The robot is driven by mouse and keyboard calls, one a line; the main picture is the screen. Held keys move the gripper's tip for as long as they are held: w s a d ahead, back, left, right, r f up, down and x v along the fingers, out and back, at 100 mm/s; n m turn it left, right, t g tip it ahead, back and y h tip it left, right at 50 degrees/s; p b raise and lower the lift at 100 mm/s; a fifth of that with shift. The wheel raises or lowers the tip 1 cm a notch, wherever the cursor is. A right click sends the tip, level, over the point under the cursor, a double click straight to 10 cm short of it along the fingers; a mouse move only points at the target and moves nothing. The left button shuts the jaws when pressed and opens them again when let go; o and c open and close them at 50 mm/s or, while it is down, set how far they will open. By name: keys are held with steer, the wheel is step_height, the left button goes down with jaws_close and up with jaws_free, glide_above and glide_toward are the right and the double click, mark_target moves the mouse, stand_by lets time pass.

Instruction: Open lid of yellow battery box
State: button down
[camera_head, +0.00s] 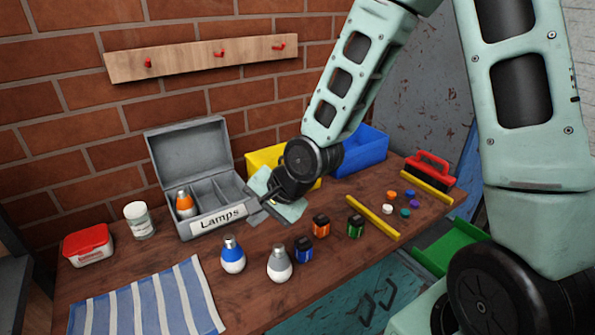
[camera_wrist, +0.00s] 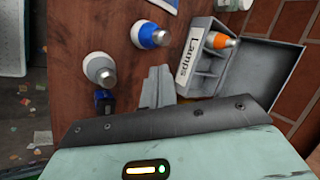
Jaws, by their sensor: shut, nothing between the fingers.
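The yellow box (camera_head: 262,157) stands at the back of the bench against the brick wall, between the grey lamp box and the blue bin. My arm and gripper hide much of its front, so I cannot tell how its lid stands. My gripper (camera_head: 257,206) is shut and empty, in front of the yellow box and close to the right end of the lamp box.
The grey lamp box (camera_head: 215,222) stands open with an orange lamp (camera_head: 185,203) inside. Blue (camera_head: 233,257) and white (camera_head: 279,265) lamps and several small batteries (camera_head: 321,226) stand in front. The blue bin (camera_head: 362,155) is at right. A jar (camera_head: 139,221) and red-lidded container (camera_head: 88,245) stand left.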

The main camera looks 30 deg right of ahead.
steer(key=w+d+f+m+t+b, duration=0.3)
steer(key=w+d+f+m+t, duration=0.2)
steer(key=w+d+m, duration=0.6)
steer(key=w+d+r+m+t+h+b, duration=0.1)
steer(key=d+m+t+h+b, duration=0.4)
steer(key=d+m, duration=0.8)
steer(key=shift+m+t+y, duration=0.3)
steer(key=shift+t+y, duration=0.1)
steer(key=shift+y, duration=0.1)
steer(key=w+p, duration=0.1)
steer(key=w, duration=0.2)
steer(key=w+p, duration=0.1)
steer(key=w, duration=0.2)
steer(key=w+a+f+p, duration=0.1)
steer(key=w, duration=0.2)
steer(key=shift+w, duration=0.2)
steer(key=shift+p, duration=0.3)
